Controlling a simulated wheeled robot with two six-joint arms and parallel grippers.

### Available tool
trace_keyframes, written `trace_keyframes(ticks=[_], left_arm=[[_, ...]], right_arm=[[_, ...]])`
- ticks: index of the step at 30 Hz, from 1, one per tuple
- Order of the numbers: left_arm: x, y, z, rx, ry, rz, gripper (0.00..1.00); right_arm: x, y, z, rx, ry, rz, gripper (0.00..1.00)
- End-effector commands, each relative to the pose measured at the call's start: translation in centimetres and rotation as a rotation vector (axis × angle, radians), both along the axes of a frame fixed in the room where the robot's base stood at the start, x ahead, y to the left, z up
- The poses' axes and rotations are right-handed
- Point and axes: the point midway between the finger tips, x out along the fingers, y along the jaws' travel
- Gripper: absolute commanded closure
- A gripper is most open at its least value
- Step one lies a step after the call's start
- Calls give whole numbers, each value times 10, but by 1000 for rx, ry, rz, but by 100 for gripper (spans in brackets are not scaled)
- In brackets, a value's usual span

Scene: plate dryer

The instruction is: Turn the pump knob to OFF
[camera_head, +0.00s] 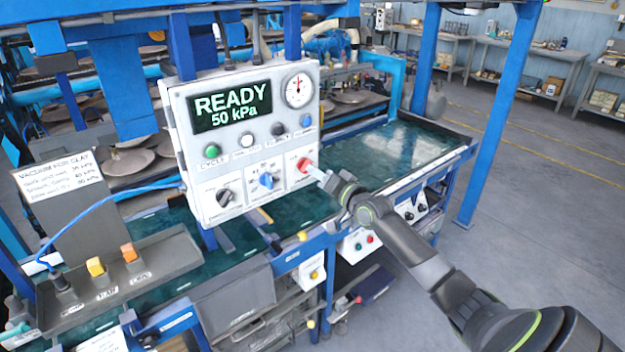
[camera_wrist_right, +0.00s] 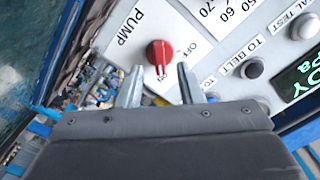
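The red pump knob (camera_head: 304,164) is at the lower right of the white control box (camera_head: 240,140). In the right wrist view the red knob (camera_wrist_right: 160,52) sits on a white plate with the word PUMP on its left and OFF on its right. Its ridge runs roughly up and down there, not clearly at OFF. My right gripper (camera_head: 317,173) is close in front of the knob. In the wrist view the right gripper (camera_wrist_right: 160,75) is open, with one fingertip low on each side of the knob and a gap between. My left gripper is not in view.
A blue selector knob (camera_head: 266,180) and a black knob (camera_head: 225,197) sit left of the pump knob. Above are several buttons, a gauge (camera_head: 298,90) and a display (camera_head: 232,107) reading READY 50 kPa. A blue post (camera_head: 500,110) stands at right.

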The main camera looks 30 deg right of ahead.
Motion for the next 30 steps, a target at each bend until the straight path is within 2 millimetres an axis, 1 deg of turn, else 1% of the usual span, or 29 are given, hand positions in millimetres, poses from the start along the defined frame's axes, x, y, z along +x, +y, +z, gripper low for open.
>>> trace_keyframes(ticks=[1,6,9,20,23,28,30], left_arm=[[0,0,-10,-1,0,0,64],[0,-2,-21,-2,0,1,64],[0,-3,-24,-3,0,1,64],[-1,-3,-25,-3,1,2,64],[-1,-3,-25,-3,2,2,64],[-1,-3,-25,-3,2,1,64],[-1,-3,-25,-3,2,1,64]], right_arm=[[8,1,-4,0,-3,0,66],[23,2,-2,-1,-3,0,66],[28,2,-1,0,-1,-1,66],[31,2,0,0,0,0,66],[31,2,0,0,0,0,77],[31,2,0,0,0,0,99],[31,2,0,0,0,0,100]])
